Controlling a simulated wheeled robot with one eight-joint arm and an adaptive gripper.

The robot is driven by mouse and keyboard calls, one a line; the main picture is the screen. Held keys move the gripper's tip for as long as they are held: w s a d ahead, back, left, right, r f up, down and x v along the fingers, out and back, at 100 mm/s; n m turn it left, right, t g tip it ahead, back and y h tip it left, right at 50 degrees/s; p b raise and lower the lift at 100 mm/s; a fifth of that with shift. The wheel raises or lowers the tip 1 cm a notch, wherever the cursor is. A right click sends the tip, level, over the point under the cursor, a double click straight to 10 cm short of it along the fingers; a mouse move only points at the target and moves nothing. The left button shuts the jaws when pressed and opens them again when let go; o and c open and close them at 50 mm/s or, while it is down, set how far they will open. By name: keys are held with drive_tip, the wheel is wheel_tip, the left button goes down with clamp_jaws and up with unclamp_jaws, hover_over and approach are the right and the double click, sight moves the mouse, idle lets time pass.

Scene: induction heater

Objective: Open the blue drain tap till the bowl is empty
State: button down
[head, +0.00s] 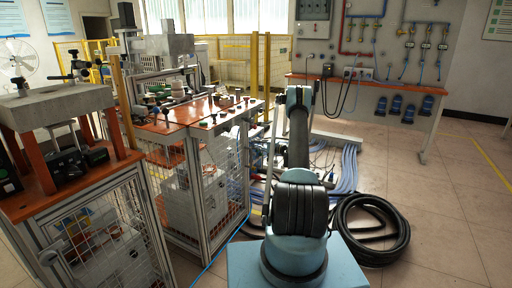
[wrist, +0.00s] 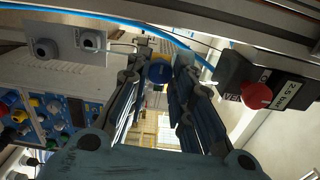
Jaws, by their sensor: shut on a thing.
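In the wrist view, the blue drain tap (wrist: 157,73) shows as a round blue knob with a yellowish part beside it. It lies between the far ends of the two dark fingers of my gripper (wrist: 160,64). The gripper is shut on it, though the fingers partly hide where they touch. How far the tap is turned cannot be told. In the head view the gripper and the tap are hidden. I cannot make out the bowl or its water level in either view.
In the wrist view, a black box with a red knob (wrist: 257,95) is close on the right. A blue hose (wrist: 110,17) crosses above. A grey panel (wrist: 62,42) is at left. In the head view, an orange-topped bench (head: 192,116) stands left of my arm; coiled black hose (head: 378,230) lies right.

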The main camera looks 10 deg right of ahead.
drive_tip(key=shift+a+f+n, duration=0.1)
drive_tip(key=shift+n, duration=0.3)
drive_tip(key=c, duration=1.4)
unclamp_jaws()
drive_tip(key=shift+o, duration=0.2)
drive_tip(key=v, duration=1.2)
drive_tip(key=shift+w+f, duration=0.1)
